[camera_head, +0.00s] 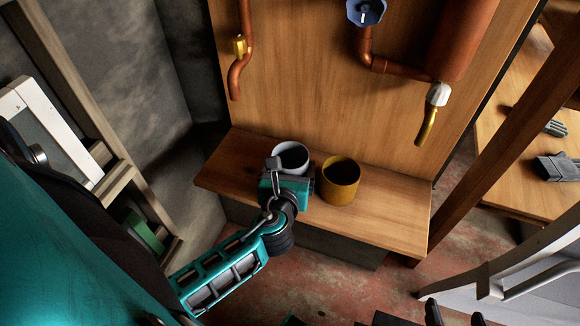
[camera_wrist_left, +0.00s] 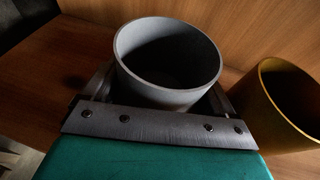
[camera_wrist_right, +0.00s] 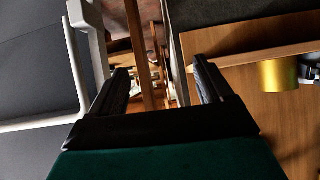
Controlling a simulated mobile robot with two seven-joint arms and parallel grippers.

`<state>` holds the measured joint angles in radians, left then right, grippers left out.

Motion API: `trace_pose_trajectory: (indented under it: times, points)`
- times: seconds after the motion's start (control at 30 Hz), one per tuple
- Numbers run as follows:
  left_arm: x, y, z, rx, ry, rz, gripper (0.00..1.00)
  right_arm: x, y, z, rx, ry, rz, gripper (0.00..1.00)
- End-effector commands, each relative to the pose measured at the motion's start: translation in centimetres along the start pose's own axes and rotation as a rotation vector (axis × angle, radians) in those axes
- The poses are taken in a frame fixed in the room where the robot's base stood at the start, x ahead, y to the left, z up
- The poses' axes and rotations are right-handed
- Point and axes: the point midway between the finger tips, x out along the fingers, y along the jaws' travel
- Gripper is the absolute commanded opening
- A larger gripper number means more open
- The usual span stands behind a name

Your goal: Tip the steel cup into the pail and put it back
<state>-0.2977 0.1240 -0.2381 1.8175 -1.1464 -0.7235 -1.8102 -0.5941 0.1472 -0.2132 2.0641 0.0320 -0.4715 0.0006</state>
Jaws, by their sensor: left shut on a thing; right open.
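The steel cup (camera_head: 291,155) is grey and stands upright at the wooden shelf, left of the pail. My left gripper (camera_head: 285,180) is shut on the cup from the front. In the left wrist view the cup (camera_wrist_left: 168,60) sits between the fingers, its rim level and open upward. Its inside is dark and I cannot tell what it holds. The yellow pail (camera_head: 340,180) stands upright on the shelf just right of the cup, and also shows in the left wrist view (camera_wrist_left: 262,112). My right gripper (camera_wrist_right: 160,85) is open and empty, away from both.
The wooden shelf (camera_head: 390,217) has free room right of the pail. Copper pipes with a yellow spout (camera_head: 427,125) hang from the back panel above. A second table with gloves (camera_head: 557,167) is at the right. A white-framed panel (camera_head: 45,130) leans at the left.

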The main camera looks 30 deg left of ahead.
Motion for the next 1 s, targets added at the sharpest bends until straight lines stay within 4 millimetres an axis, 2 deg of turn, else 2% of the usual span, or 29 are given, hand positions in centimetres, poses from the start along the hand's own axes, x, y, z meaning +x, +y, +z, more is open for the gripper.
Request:
trace_pose_trajectory:
  times: [0.03, 0.17, 0.47, 0.57, 0.73, 1.0]
  points:
    - [0.0, 0.0, 0.0, 0.0, -0.002, -0.001, 0.89, 0.0, 0.0, 0.1, 0.0, -0.001, 0.0, 0.8]
    - [0.0, 0.0, 0.0, 0.0, -0.002, -0.001, 1.0, 0.0, 0.0, 0.1, 0.0, -0.001, 0.0, 0.8]
    - [-0.1, 0.0, 0.4, 0.0, 0.0, 0.0, 1.0, -0.2, 0.0, -0.2, 0.001, -0.004, -0.001, 0.8]
    - [-0.5, 0.0, 1.8, 0.001, -0.002, -0.001, 1.0, -0.6, 0.0, -0.9, -0.001, -0.003, 0.0, 0.8]
    - [-1.7, 0.0, 5.6, -0.001, -0.004, -0.001, 1.0, -1.7, 0.3, -2.5, -0.007, 0.011, 0.01, 0.8]
    - [-3.8, -0.1, 12.1, 0.0, -0.003, -0.003, 1.0, -3.2, 1.7, -2.0, -0.018, -0.014, 0.047, 0.8]
